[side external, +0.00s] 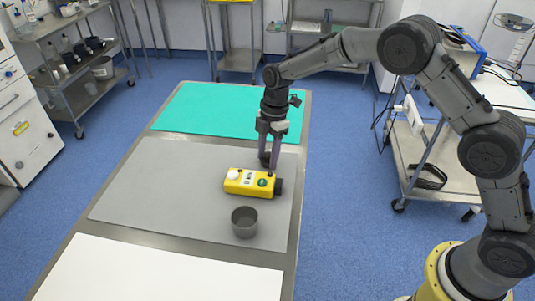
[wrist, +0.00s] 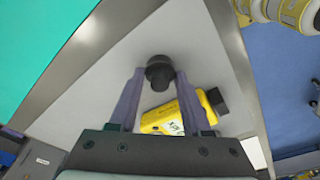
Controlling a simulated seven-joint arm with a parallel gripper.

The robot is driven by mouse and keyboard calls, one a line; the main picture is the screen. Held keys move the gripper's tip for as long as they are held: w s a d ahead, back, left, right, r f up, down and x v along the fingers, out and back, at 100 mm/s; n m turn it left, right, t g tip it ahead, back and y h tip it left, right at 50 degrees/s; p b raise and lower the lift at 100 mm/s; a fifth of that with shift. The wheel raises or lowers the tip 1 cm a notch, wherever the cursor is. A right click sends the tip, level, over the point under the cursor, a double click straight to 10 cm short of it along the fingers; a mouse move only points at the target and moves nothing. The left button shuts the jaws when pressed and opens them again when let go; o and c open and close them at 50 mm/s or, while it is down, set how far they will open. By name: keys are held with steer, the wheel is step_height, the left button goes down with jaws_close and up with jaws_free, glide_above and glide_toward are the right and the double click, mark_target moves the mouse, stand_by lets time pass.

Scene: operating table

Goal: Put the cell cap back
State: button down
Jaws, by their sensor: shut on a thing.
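My gripper (side external: 267,162) is shut on a black round cell cap (wrist: 159,72), held between its two fingertips. In the side view the cap is mostly hidden by the fingers, just behind the yellow device. The yellow device (side external: 246,183) lies on the grey mat, with a white round part at its left and a green round mark near its right end. A dark end piece (side external: 278,186) sticks out at its right. The wrist view shows the device (wrist: 193,112) below the cap, partly hidden by the right finger, with its dark end (wrist: 216,99) to the right. The cap is apart from the device.
A dark grey cup (side external: 245,222) stands on the grey mat (side external: 160,185) in front of the device. A green mat (side external: 205,108) covers the far end of the table and a white sheet (side external: 150,272) the near end. The mat's left part is clear.

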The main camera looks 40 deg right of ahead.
steer(key=shift+f, duration=0.2)
steer(key=shift+c, duration=1.7)
jaws_free()
steer(key=shift+r, duration=0.1)
